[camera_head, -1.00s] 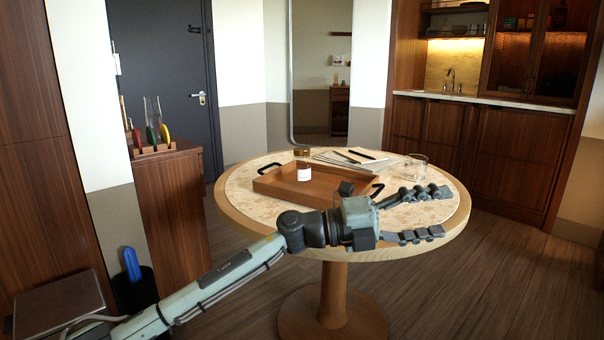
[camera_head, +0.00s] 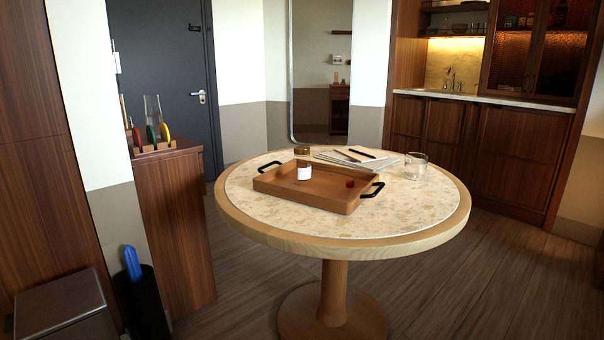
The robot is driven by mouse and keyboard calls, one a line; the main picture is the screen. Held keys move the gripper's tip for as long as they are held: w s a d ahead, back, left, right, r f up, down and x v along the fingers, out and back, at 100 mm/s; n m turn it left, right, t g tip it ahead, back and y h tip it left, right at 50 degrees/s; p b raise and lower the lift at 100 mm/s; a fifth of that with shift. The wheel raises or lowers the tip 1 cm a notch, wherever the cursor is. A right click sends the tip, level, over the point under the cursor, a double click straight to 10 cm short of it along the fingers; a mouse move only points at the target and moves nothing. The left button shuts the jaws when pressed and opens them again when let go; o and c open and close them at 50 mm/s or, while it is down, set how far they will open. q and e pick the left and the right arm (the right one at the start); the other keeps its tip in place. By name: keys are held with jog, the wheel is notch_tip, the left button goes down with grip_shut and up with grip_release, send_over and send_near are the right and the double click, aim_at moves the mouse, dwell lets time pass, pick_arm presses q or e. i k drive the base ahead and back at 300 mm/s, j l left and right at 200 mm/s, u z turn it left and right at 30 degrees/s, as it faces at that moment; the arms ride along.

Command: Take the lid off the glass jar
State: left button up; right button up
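A small jar (camera_head: 304,173) with a white label stands upright in the wooden tray (camera_head: 340,204) on the round table. A brown-gold lid (camera_head: 302,150) shows at its top and looks seated on it; at this size I cannot make out the seam. Neither of my grippers is in view. Nothing of mine covers the jar, the tray or the table.
The tray has black handles and a small dark red object (camera_head: 349,184) inside. Papers with a pen (camera_head: 355,157) and a clear glass mug (camera_head: 415,166) lie behind it. The front of the round table (camera_head: 300,230) is clear. A side cabinet (camera_head: 172,220) stands at left.

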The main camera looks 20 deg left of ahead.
aim_at(301, 164)
jog(key=i+j, duration=0.75)
jog(key=i+u, duration=0.05)
jog(key=i, duration=0.05)
